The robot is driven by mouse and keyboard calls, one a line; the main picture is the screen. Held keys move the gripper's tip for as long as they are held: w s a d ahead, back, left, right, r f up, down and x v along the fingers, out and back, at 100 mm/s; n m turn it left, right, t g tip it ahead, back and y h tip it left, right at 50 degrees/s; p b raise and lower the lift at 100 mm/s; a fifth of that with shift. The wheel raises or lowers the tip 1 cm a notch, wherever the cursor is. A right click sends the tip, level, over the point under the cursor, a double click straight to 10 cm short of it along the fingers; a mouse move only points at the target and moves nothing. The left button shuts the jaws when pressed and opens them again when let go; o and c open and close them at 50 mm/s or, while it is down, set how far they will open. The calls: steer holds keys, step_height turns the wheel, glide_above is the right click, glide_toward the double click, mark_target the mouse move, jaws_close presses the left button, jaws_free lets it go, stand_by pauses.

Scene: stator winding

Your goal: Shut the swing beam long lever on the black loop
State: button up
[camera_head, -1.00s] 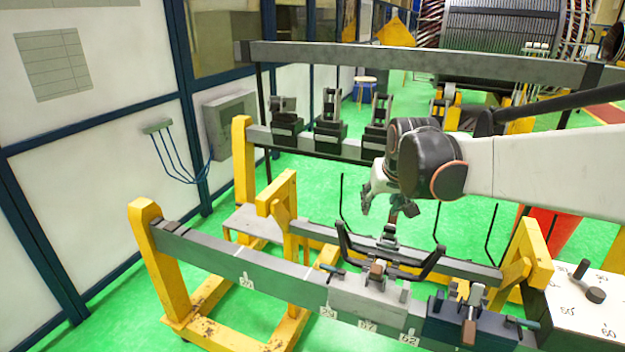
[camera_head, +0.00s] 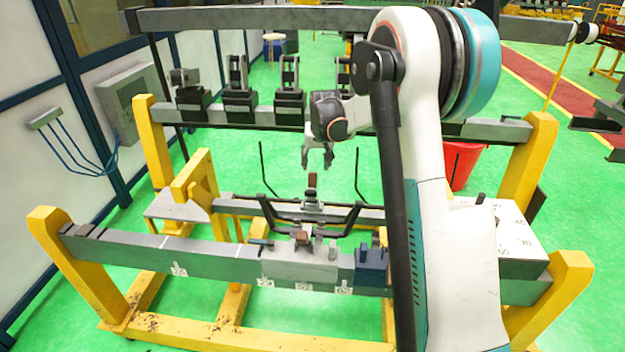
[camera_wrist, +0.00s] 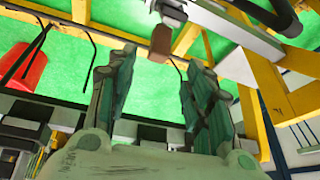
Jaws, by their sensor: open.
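The swing beam (camera_head: 235,206) runs across the yellow stand behind the front beam. Its brown-tipped long lever (camera_head: 312,184) stands upright near the middle. The black loop (camera_head: 348,222) lies across in front of the lever, with its bent ends rising at left and right. My gripper (camera_head: 318,162) is open and empty, pointing down a little above the lever's tip. In the wrist view the brown lever tip (camera_wrist: 161,42) shows past the gap between my open fingers (camera_wrist: 160,72), apart from them. The clamp at the lever's foot (camera_wrist: 172,12) is cut off by the top edge.
The front beam (camera_head: 215,258) carries a clamp with a brown handle (camera_head: 302,236) and a dark blue block (camera_head: 371,262). Several black clamps (camera_head: 240,105) stand on the rear beam. Thin black hooks hang near the lever. My arm hides the stand's right part. A red bucket (camera_head: 462,165) stands behind.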

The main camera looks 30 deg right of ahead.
mark_target(313, 176)
steer(key=b+x, duration=0.1)
steer(key=x, duration=1.1)
steer(key=shift+w+f+b, duration=0.15)
steer(key=shift+f+b, duration=0.2)
jaws_close()
